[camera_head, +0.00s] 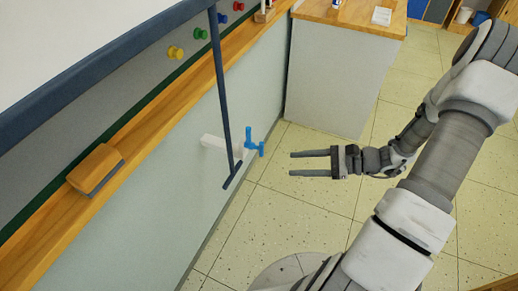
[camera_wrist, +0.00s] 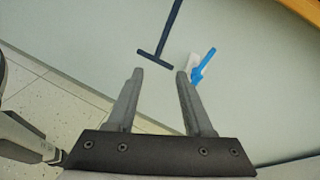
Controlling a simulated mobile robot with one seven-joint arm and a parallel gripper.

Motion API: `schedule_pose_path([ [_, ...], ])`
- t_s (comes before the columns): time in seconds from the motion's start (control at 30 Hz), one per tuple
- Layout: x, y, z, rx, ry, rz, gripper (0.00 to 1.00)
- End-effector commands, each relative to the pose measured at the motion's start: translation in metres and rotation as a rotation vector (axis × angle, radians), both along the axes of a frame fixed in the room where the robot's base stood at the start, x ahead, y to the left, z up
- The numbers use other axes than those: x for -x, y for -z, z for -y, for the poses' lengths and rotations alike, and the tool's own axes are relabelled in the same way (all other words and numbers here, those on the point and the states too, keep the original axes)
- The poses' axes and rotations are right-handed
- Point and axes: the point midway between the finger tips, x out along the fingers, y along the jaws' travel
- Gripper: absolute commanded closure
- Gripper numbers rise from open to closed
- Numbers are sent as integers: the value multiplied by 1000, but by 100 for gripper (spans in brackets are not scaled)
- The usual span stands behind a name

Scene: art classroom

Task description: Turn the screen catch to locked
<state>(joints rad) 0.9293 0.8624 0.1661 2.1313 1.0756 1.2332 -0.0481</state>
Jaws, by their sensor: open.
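The screen catch is a blue handle (camera_head: 250,137) on a white mount (camera_head: 213,142) on the pale wall panel, in the middle of the head view. In the wrist view the blue handle (camera_wrist: 202,66) is tilted, just beyond and right of the right fingertip. A dark pull bar with a crosspiece (camera_head: 232,175) hangs from the screen in front of the mount and partly hides it. My gripper (camera_head: 292,164) is open and empty, apart from the handle and to its right in the head view. In the wrist view my gripper (camera_wrist: 160,74) points toward the wall.
A wooden ledge (camera_head: 140,125) runs along the wall with an eraser (camera_head: 96,168) on it. Colored magnets (camera_head: 175,52) are on the board above. A wood-topped cabinet (camera_head: 340,75) stands at the back. The tiled floor (camera_head: 290,225) around my gripper is clear.

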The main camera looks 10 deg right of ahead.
Motion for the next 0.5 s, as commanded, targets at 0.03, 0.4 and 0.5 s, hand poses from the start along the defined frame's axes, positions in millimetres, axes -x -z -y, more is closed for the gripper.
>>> schedule_pose_path([
  [0.03, -1, 19, 7, -69, 72, -15, 48],
  [0.4, -12, 76, 47, -368, 431, -37, 48],
  [0.5, -13, 79, 49, -387, 457, -38, 48],
])
